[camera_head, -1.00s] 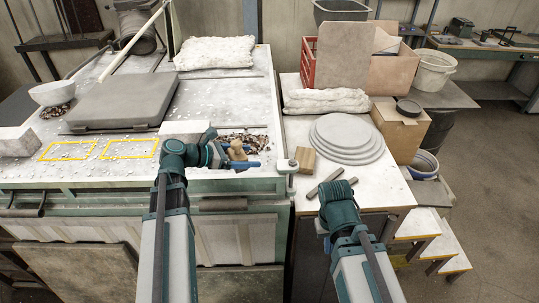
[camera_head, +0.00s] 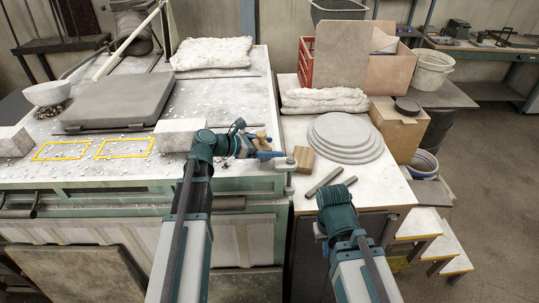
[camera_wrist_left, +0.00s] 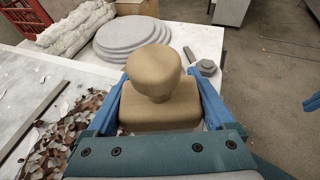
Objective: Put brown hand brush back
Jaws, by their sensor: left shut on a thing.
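The brown hand brush (camera_head: 262,143) is a tan block with a round knob on top. In the left wrist view the brush (camera_wrist_left: 155,100) fills the middle, knob toward the camera. My left gripper (camera_head: 266,151) is shut on it, with a blue finger on either side of the block in the left wrist view (camera_wrist_left: 158,100). It holds the brush near the right front corner of the large work table (camera_head: 215,95). The brush's underside is hidden. My right arm shows at lower right, but its gripper's fingers are not visible.
A small wooden block (camera_head: 304,159) and stacked grey discs (camera_head: 345,137) sit on the right-hand table. A post with a knob (camera_head: 290,161) stands at the large table's corner. A pale block (camera_head: 180,134) lies left of my left gripper. Dark chips (camera_wrist_left: 55,135) lie beside the brush.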

